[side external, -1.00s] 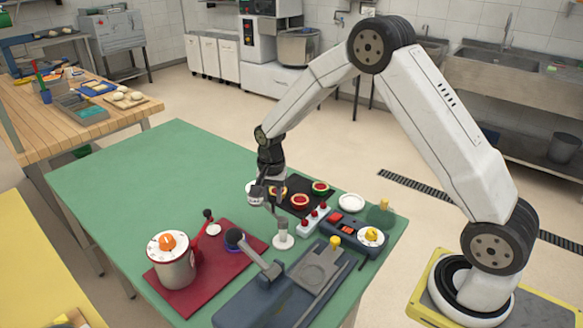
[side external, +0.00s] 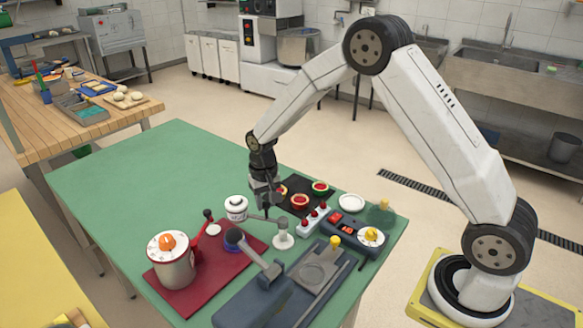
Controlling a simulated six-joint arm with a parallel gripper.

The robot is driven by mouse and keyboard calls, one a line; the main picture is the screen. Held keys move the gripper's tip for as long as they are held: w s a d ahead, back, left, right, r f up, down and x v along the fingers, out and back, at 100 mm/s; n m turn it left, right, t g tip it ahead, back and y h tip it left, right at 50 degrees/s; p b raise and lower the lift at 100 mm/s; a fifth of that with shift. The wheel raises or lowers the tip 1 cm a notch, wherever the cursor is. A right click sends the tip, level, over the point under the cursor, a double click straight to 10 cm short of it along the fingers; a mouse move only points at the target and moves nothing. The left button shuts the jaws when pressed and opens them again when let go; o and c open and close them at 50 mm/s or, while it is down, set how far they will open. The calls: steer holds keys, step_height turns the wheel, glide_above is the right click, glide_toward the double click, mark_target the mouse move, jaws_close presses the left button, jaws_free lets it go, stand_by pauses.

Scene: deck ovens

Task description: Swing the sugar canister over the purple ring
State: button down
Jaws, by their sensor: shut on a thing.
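The sugar canister (side external: 236,208) is a small white pot with a dark band and knob, at the end of a thin grey swing arm (side external: 258,218). That arm pivots on a white round post (side external: 283,237). The purple ring (side external: 231,248) shows partly on the edge of the red mat, nearer the camera than the canister; a dark lever ball hides part of it. The canister is apart from the ring. My gripper (side external: 266,206) points down over the swing arm, between canister and post, shut on what looks like its dark upright handle; the fingertips are small and unclear.
A steel pot with an orange knob (side external: 173,262) stands on the red mat (side external: 205,282). A dark lever machine (side external: 280,290) is in front. A hob (side external: 305,190), switch strip (side external: 313,217) and timer box (side external: 350,233) lie right. The green table's left side is clear.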

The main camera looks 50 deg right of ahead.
steer(key=n, duration=0.1)
steer(key=a+n, duration=0.1)
steer(key=n, duration=0.1)
steer(key=s+n, duration=0.1)
steer(key=shift+a+n, duration=0.3)
steer(key=shift+n, duration=0.1)
steer(key=shift+c, duration=2)
jaws_free()
steer(key=shift+r, duration=0.15)
step_height(320, 180, up, 8)
steer(key=shift+f, duration=0.25)
steer(key=shift+s, duration=0.15)
steer(key=s+a+t, duration=0.1)
steer(key=s+t, duration=0.1)
steer(key=s, duration=1.6)
steer(key=shift+s+f+t, duration=0.3)
